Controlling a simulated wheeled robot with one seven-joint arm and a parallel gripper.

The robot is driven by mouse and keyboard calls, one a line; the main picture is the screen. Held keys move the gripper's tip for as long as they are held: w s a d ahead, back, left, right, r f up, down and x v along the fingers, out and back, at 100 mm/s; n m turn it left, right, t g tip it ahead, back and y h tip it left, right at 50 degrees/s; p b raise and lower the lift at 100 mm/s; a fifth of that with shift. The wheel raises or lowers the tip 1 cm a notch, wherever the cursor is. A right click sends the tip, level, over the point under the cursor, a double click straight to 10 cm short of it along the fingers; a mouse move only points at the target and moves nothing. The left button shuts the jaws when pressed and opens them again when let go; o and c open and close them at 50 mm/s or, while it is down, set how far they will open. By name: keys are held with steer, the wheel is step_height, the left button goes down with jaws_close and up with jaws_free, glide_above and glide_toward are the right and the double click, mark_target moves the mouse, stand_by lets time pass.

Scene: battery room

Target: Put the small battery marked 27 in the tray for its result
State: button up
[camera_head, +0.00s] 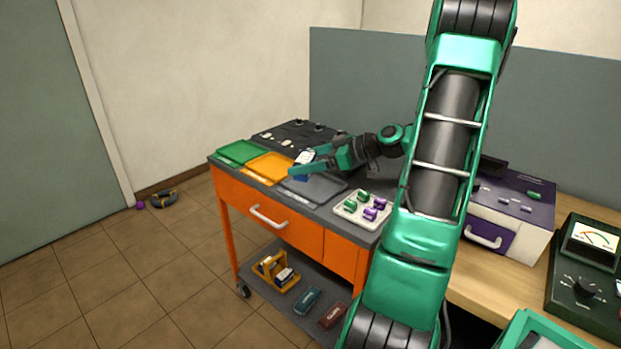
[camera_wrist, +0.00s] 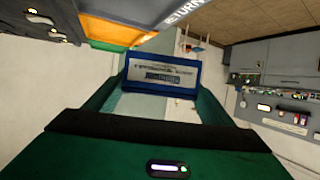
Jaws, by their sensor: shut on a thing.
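My gripper (camera_head: 297,170) is shut on a small blue battery (camera_wrist: 160,76) with a pale label. The battery also shows in the head view (camera_head: 304,158), held over the cart top near the orange and grey trays. The label is too blurred for me to read a number. A green tray (camera_head: 243,152), an orange tray (camera_head: 265,167) and a grey tray (camera_head: 318,187) lie side by side on the orange cart. In the wrist view the orange tray (camera_wrist: 112,32) is at the upper left, and lettering on an edge near it seems to read "RETURN".
A white holder (camera_head: 346,212) with green and purple pieces sits right of the grey tray. A dark panel (camera_head: 290,135) is behind the trays. The lower shelf (camera_head: 287,306) holds a yellow carrier and batteries. A purple-topped case (camera_head: 512,205) and meter (camera_head: 590,250) stand on the bench.

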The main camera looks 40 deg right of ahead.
steer(key=d+f, duration=0.1)
steer(key=d, duration=0.1)
steer(key=w+d+f, duration=0.2)
steer(key=d, duration=0.1)
steer(key=shift+w+d+f, duration=0.2)
steer(key=shift+d+f, duration=0.15)
steer(key=shift+f, duration=1.95)
steer(key=shift+f, duration=0.1)
steer(key=o, duration=1.7)
